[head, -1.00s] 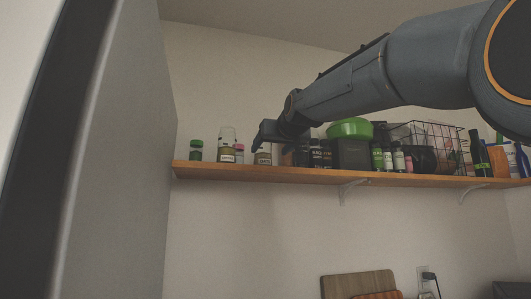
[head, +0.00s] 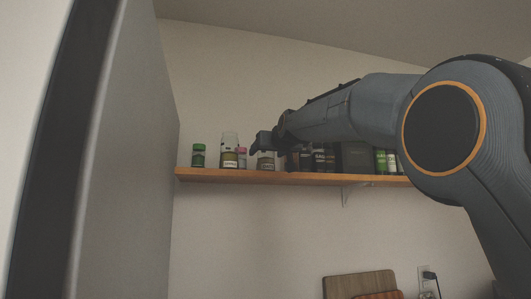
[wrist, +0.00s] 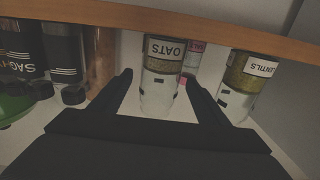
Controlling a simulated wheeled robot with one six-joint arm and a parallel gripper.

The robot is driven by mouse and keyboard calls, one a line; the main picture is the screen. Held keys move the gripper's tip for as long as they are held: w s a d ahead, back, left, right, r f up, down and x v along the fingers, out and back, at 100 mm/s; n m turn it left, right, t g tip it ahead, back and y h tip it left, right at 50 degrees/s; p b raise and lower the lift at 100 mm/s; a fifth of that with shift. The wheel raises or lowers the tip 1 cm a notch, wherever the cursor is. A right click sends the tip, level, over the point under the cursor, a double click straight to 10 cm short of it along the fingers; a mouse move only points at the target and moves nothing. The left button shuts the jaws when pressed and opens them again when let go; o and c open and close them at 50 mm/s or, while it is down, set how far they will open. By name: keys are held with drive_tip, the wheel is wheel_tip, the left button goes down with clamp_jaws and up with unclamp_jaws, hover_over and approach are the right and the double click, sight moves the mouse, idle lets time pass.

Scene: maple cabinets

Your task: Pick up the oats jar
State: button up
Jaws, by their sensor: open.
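The oats jar (wrist: 162,60) appears upside down in the wrist view, with a white OATS label, tan contents and a clear upper part with dark clasps. In the head view the oats jar (head: 266,162) stands on the wooden shelf (head: 300,179), its upper part covered by my gripper (head: 257,147). In the wrist view my gripper (wrist: 159,80) is open, with a fingertip to either side of the jar. The jar lies between the finger lines, but I cannot tell whether it is as deep as the tips. No contact shows.
A lentils jar (wrist: 243,76) and a pink-labelled jar (wrist: 193,57) stand close to the oats jar. Dark bottles (wrist: 63,48) stand on its other side. A green-lidded jar (head: 198,155) is further left. A grey panel (head: 125,150) bounds the shelf's left end.

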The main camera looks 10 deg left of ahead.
drive_tip(key=shift+w, duration=0.1)
drive_tip(key=c, duration=1.3)
drive_tip(key=shift+r, duration=0.2)
wheel_tip(320, 180, up, 6)
drive_tip(key=shift+r, duration=0.2)
drive_tip(key=shift+r+p, duration=1)
drive_tip(key=shift+r, duration=0.6)
